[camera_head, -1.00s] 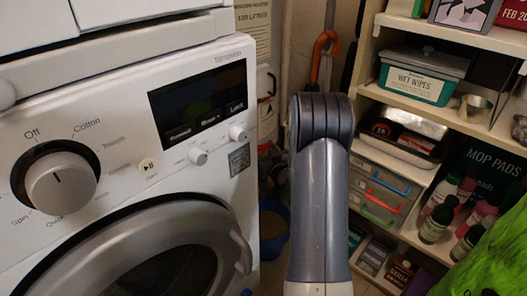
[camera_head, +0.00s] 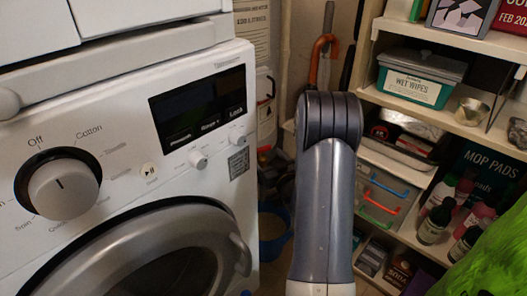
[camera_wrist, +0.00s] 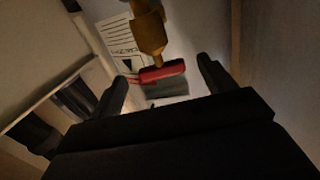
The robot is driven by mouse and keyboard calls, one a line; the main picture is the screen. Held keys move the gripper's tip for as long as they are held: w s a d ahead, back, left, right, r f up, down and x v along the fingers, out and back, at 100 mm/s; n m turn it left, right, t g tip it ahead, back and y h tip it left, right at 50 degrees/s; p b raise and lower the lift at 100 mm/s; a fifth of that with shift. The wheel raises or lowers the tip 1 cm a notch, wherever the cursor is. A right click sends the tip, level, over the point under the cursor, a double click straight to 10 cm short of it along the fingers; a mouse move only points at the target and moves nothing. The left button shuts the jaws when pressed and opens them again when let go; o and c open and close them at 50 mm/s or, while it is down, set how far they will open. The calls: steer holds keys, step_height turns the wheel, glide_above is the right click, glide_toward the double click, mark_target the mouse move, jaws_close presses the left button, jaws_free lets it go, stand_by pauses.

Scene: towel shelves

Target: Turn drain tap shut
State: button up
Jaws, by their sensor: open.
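In the wrist view a brass tap body (camera_wrist: 149,30) hangs from the top of the picture. A red lever handle (camera_wrist: 161,72) lies across its lower end, roughly sideways in the picture. My gripper (camera_wrist: 163,88) is open, one dark finger on each side of the red handle. I cannot tell whether either finger touches the handle. The tap does not show in the head view, where my arm link stands in the middle and hides part of the back corner.
A white washing machine (camera_head: 120,215) with a round door fills the left of the head view. Shelves (camera_head: 460,42) with a wet wipes box (camera_head: 415,84) and several bottles stand at the right. A blue bucket (camera_head: 273,245) sits on the floor between. A printed sheet (camera_wrist: 118,38) is behind the tap.

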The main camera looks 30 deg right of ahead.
mark_target(263, 153)
steer(key=s, duration=0.6)
steer(key=shift+s+p, duration=0.35)
steer(key=shift+p, duration=0.1)
steer(key=w+b, duration=0.2)
steer(key=w, duration=0.9)
steer(key=shift+d+r+y, duration=0.1)
steer(key=shift+y, duration=0.3)
steer(key=shift+n+y+p, duration=0.3)
steer(key=shift+n+p, duration=0.1)
steer(key=shift+p, duration=0.1)
steer(key=shift+b, duration=0.3)
